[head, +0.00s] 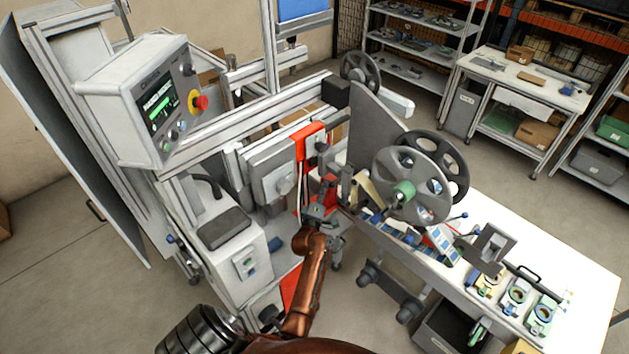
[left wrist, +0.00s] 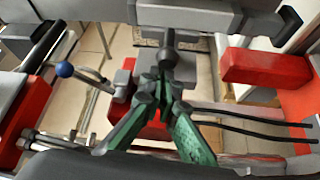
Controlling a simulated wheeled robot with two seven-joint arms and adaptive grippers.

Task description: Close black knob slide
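A black knob (left wrist: 168,52) stands on a grey slide block (left wrist: 194,66) in the left wrist view, just beyond my left gripper's fingertips. My left gripper (left wrist: 163,82) has green fingers with dark tips, drawn together into a narrow V. The tips appear shut, with the knob's head ahead of them rather than between them. Whether they touch the knob is hard to tell. In the head view, my left gripper (head: 320,213) is at the machine's red and grey middle section, under the red bracket (head: 308,140). The knob is too small to pick out there. My right gripper is not in view.
A blue-knobbed lever (left wrist: 66,70) and red blocks (left wrist: 265,68) flank the slide. Black cables (left wrist: 245,122) run to the right. A control box (head: 150,100) stands at the left, with large reels (head: 412,186) and a white worktable (head: 580,275) at the right.

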